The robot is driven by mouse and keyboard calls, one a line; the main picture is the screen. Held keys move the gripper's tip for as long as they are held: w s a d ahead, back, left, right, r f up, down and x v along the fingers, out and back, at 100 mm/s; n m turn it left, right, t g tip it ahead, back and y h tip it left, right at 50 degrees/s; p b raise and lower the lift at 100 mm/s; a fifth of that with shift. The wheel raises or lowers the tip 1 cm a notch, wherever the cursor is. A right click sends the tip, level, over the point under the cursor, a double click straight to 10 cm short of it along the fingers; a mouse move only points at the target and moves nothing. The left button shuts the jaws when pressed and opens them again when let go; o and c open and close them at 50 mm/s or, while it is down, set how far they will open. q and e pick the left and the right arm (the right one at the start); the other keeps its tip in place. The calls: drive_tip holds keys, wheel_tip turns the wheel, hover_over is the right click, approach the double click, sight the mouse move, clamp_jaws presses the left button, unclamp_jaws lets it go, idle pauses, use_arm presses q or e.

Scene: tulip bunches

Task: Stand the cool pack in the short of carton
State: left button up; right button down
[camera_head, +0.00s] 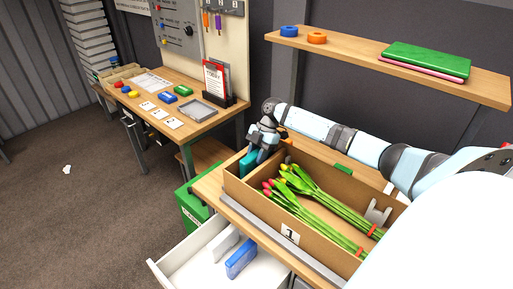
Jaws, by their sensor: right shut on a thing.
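My right gripper (262,146) is shut on a teal pack (248,163), at the far left end of the open cardboard carton (233,187). The pack is upright; its lower part is hidden by the carton wall, and I cannot tell whether it touches the bottom. Tulip bunches (322,205) with pink, red and yellow heads lie lengthwise in the carton. A blue pack (241,258) and a white pack (222,245) are in an open white drawer (180,272) below the front edge. My left gripper is not in view.
A wooden shelf (360,55) with tape rolls and a green folder (427,59) hangs behind the arm. A green crate (190,212) stands beside the bench. A second table (195,117) stands at the back left. The floor on the left is mostly clear.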

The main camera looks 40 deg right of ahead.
drive_tip(key=c, duration=0.7)
unclamp_jaws()
drive_tip(key=b+v, duration=0.1)
drive_tip(key=v, duration=1.2)
drive_tip(key=shift+b, duration=0.35)
drive_tip(key=shift+d+r, duration=0.3)
drive_tip(key=shift+r, duration=0.1)
